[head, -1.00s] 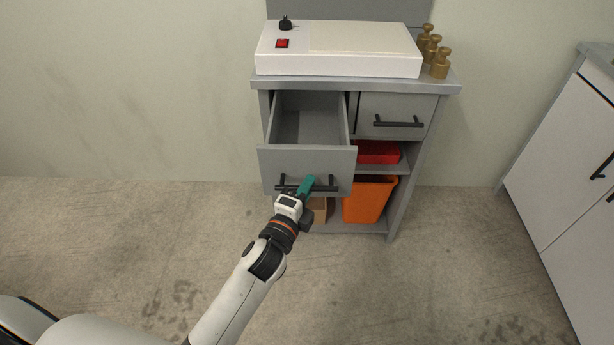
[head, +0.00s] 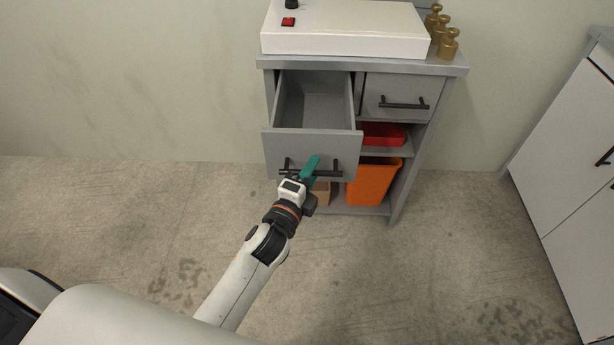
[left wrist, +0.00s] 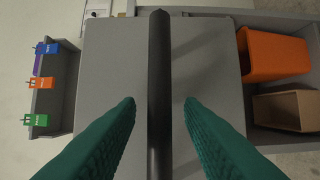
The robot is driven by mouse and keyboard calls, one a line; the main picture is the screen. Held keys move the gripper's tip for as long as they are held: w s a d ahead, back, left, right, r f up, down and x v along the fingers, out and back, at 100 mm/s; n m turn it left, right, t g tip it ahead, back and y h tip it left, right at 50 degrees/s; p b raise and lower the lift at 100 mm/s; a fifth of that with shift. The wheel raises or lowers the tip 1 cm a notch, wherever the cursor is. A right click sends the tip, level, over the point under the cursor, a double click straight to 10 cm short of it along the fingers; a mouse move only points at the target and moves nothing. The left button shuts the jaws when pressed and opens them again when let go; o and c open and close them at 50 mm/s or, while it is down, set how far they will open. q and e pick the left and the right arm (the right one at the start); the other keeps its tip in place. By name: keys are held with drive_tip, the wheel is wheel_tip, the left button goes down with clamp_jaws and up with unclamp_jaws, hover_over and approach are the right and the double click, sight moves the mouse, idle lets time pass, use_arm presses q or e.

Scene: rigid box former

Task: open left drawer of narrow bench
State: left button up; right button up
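The narrow bench (head: 445,68) is grey and stands against the wall. Its left drawer (head: 280,147) is pulled out, and its empty-looking inside shows. The drawer's black bar handle (head: 325,173) also shows in the left wrist view (left wrist: 160,50), running between the two fingers. My left gripper (head: 312,165) is at this handle. In the left wrist view its green fingers (left wrist: 160,103) stand on either side of the bar, with a visible gap on each side. The right drawer (head: 402,98) is shut. My right gripper is not in view.
Under the drawers are a red tray (head: 383,132), an orange bin (head: 372,182) and a cardboard box (head: 321,190). A white light box (head: 345,40) and brass weights (head: 448,42) stand on top. White cabinets (head: 565,160) are at right. The floor left is clear.

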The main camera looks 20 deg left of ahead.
use_arm(q)
drive_tip(key=s+a, duration=0.1)
drive_tip(key=s, duration=1)
drive_tip(key=shift+s+a, duration=0.15)
drive_tip(key=shift+s, duration=0.25)
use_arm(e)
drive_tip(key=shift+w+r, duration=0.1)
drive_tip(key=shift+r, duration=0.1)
